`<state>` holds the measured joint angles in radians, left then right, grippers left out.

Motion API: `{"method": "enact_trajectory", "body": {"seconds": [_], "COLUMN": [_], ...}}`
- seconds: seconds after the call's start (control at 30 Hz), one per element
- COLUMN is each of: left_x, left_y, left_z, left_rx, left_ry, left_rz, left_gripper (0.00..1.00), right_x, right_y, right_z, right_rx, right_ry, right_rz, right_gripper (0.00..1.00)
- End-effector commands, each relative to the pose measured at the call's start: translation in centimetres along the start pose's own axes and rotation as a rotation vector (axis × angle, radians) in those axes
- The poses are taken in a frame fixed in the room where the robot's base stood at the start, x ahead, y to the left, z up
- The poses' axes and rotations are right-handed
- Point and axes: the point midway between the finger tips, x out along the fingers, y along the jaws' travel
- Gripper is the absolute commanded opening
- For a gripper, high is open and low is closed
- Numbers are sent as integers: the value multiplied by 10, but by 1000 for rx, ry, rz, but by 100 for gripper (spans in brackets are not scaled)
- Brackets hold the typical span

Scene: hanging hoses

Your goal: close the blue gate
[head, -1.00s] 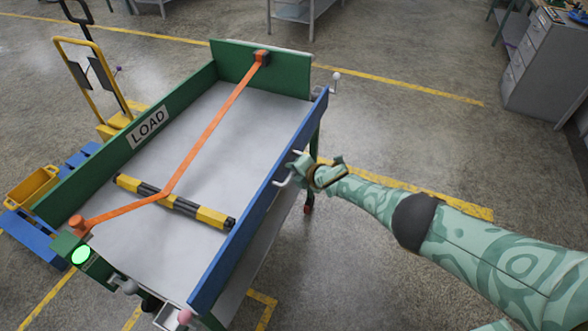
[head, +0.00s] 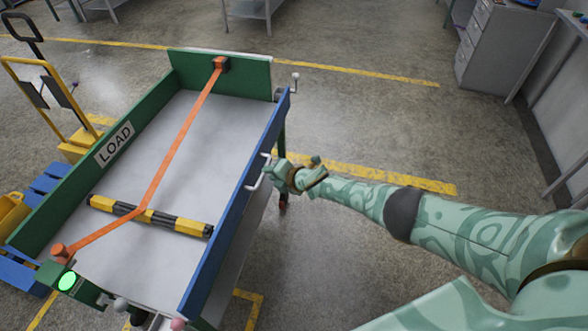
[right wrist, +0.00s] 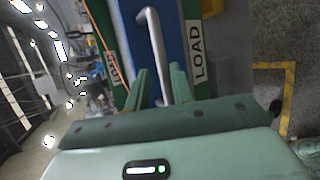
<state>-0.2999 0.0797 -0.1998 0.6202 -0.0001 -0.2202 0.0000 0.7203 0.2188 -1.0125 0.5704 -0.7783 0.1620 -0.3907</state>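The blue gate (head: 236,215) is the long panel along the right side of the green-walled cart. It stands about upright, its far end near the green end wall; I cannot tell whether it is latched. A pale bar handle (head: 257,180) sticks out from its outer face and shows in the right wrist view (right wrist: 152,45). My right gripper (head: 277,170) is at this handle. In the right wrist view, the fingers (right wrist: 160,78) are apart on either side of the handle, with blue panel showing between them. My left gripper is not in view.
A yellow-black bar (head: 150,215) and an orange strap (head: 180,155) lie across the grey cart bed (head: 215,130). A post with a white knob (head: 294,80) stands by the gate's far end. A yellow hand truck (head: 35,95) stands left. Floor right of the cart is open.

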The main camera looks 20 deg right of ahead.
Motion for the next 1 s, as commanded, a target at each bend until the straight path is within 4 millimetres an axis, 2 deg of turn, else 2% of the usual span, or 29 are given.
{"method": "enact_trajectory", "body": {"seconds": [0.03,0.1,0.23,0.4,0.6,1.0], "left_x": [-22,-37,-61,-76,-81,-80], "left_y": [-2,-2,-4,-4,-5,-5], "left_z": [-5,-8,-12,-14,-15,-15], "left_rx": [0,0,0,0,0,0], "left_ry": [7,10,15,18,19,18], "left_rz": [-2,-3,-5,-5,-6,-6], "left_gripper": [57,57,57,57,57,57], "right_x": [-20,-37,-69,-98,-110,-110], "right_y": [8,8,5,1,-2,-3], "right_z": [4,3,3,2,1,0], "right_rx": [0,0,-2,0,0,0], "right_ry": [-2,-1,-1,-1,-1,-1], "right_rz": [0,-1,-3,-3,-4,-4], "right_gripper": [23,23,23,23,23,23]}}
